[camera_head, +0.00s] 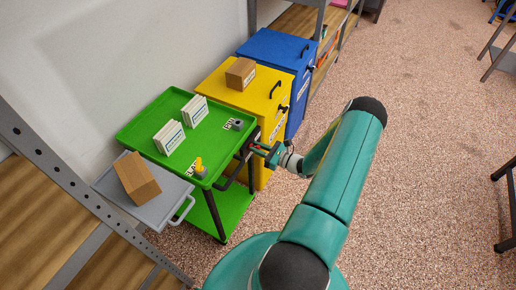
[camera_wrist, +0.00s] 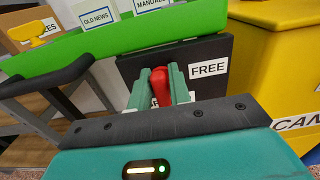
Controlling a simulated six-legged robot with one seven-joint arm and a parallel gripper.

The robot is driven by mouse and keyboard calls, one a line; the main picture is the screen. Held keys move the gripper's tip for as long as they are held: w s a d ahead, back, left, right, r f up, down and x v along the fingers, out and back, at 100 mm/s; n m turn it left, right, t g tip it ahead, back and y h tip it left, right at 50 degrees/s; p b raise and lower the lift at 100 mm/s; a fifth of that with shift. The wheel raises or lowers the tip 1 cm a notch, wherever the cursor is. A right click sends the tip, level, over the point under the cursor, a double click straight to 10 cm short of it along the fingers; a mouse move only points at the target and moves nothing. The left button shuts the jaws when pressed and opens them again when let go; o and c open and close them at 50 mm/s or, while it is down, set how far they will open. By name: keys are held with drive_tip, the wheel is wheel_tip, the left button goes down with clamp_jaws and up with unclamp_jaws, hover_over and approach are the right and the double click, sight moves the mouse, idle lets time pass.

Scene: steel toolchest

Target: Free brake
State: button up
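The green cart (camera_head: 150,150) stands against the wall, and its green edge crosses the wrist view (camera_wrist: 100,40). A dark panel (camera_wrist: 215,52) on its end carries a white label (camera_wrist: 209,69) reading FREE, right of my gripper. A red handle (camera_wrist: 158,82) sticks up in front of this panel. My gripper (camera_wrist: 161,86) is at the cart's right end, also seen in the head view (camera_head: 264,149). Its two teal fingers stand close on either side of the red handle and look closed on it. The handle's lower part and a second label behind the fingers are partly hidden.
A yellow cabinet (camera_head: 262,105) stands close right of the cart, with a blue cabinet (camera_head: 282,48) beyond. Boxes and small items lie on the cart top. A grey cart (camera_head: 112,186) with a brown box is at left. The floor to the right is open.

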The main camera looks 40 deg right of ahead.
clamp_jaws()
drive_tip(key=shift+n, duration=0.4)
drive_tip(key=n, duration=0.3)
drive_tip(key=shift+s+a+n, duration=0.1)
drive_tip(key=shift+a+n, duration=0.15)
drive_tip(key=shift+n, duration=0.15)
drive_tip(key=n, duration=0.4)
drive_tip(key=f+n, duration=0.1)
drive_tip(key=n, duration=0.8)
drive_tip(key=shift+s+a+f, duration=0.15)
drive_tip(key=shift+a+f, duration=0.05)
drive_tip(key=shift+a, duration=0.2)
drive_tip(key=shift+n, duration=0.3)
